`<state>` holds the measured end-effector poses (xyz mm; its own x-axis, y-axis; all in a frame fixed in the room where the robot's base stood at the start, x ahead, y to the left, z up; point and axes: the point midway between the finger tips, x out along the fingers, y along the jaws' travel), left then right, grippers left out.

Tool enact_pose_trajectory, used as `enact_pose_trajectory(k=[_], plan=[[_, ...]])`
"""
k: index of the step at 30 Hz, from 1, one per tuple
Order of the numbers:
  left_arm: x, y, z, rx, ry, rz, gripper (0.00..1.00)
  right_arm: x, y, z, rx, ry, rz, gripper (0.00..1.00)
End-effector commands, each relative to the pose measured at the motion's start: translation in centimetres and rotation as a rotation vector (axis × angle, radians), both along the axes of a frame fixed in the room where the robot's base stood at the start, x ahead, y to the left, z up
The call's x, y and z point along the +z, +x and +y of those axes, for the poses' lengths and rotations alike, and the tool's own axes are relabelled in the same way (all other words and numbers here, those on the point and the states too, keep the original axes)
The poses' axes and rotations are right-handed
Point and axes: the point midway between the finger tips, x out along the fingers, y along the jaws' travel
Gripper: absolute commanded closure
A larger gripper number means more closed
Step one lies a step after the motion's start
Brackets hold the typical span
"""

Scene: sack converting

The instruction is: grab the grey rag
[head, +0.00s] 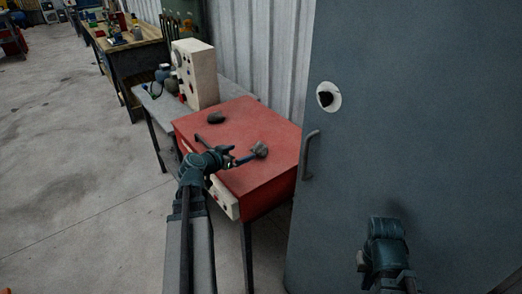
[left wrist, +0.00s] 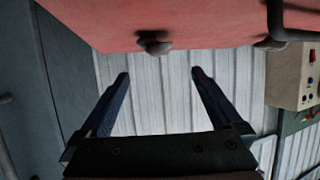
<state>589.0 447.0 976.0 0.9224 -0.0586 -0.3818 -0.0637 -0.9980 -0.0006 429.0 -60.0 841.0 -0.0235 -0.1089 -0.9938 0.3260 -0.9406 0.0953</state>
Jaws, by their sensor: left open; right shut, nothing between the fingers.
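The grey rag (head: 260,149) is a small crumpled lump on top of the red cabinet (head: 268,184), near its front right part. In the left wrist view the rag (left wrist: 153,43) lies beyond my fingertips, between their lines but toward the top of the picture. My left gripper (head: 238,156) is open and empty, just left of the rag in the head view; it also shows in the left wrist view (left wrist: 160,75). I cannot tell whether a fingertip touches the rag. My right gripper (head: 387,228) is shut and empty, away from the rag in front of the grey-blue door.
A darker lump (head: 216,117) lies further back on the red top. A dark bent bar (left wrist: 275,25) is at the right in the left wrist view. A cream control box (head: 195,75) stands behind on a bench. The grey-blue door (head: 430,120) with a handle bounds the right side.

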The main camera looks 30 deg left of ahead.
Motion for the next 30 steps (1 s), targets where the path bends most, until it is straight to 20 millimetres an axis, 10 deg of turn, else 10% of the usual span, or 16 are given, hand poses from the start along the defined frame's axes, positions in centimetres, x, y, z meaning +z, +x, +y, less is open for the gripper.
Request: enact_pose_trajectory(k=[9,30], plan=[[-2.5,5.6,-0.3,-0.002,-0.001,0.000,0.00,-2.5,0.0,0.0,0.000,0.000,0.000,1.00],[-3.5,10.3,-1.4,-0.003,-0.001,0.000,0.00,-3.5,0.0,0.0,0.000,0.000,0.000,1.00]])
